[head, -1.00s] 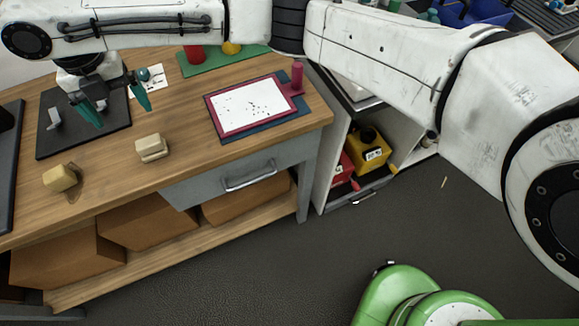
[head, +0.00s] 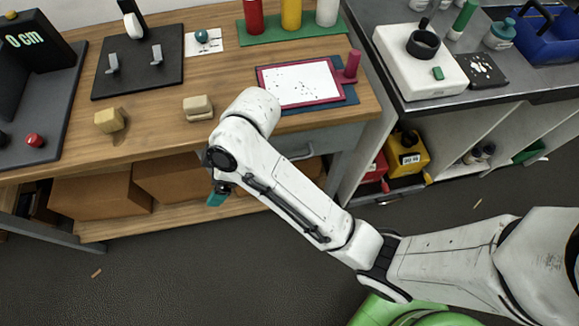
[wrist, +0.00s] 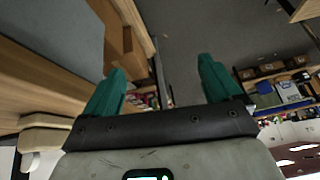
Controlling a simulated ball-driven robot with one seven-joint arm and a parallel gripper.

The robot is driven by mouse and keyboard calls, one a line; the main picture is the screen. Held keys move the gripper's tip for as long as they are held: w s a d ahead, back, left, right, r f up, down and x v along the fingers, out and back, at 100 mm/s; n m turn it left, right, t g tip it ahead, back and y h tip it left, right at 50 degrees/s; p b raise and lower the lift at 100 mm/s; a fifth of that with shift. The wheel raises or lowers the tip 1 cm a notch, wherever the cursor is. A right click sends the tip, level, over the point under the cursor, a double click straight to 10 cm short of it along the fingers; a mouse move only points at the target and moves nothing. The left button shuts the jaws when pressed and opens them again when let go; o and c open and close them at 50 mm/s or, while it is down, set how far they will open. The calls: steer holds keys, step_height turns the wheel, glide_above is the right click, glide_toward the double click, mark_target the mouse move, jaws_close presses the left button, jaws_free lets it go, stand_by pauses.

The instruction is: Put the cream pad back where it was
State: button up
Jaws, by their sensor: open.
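A cream pad (head: 198,107), a pale block with a layered look, lies on the wooden table near its front edge. A pale, rounded block shows at the lower left of the wrist view (wrist: 45,132), and seems to be this pad. A yellower block (head: 110,119) lies to its left, beside a darker patch on the wood. My gripper (wrist: 160,88) is open with nothing between its teal fingers. In the head view it hangs in front of the table edge, below and right of the pad, apart from it; mostly one teal fingertip shows there.
A black board (head: 138,75) with grey brackets is at the back left. A red-framed white sheet (head: 300,83) lies right of the pad. A green strip (head: 290,32) holds coloured cylinders behind. My forearm crosses in front of the drawer (head: 310,148). Open floor lies before the table.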

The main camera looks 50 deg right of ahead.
steer(key=s+d+f+m+g+h, duration=0.1)
steer(key=s+d+f+m+h, duration=0.1)
steer(key=s+d+m, duration=0.3)
steer(key=s+d+f+m+g+h, duration=0.1)
steer(key=s+d+f+m+h, duration=0.2)
steer(key=s+d, duration=0.8)
steer(key=s+f+m, duration=0.2)
steer(key=s, duration=0.4)
steer(key=shift+s+d+f, duration=0.15)
steer(key=shift+d+f, duration=0.1)
steer(key=shift+f, duration=0.05)
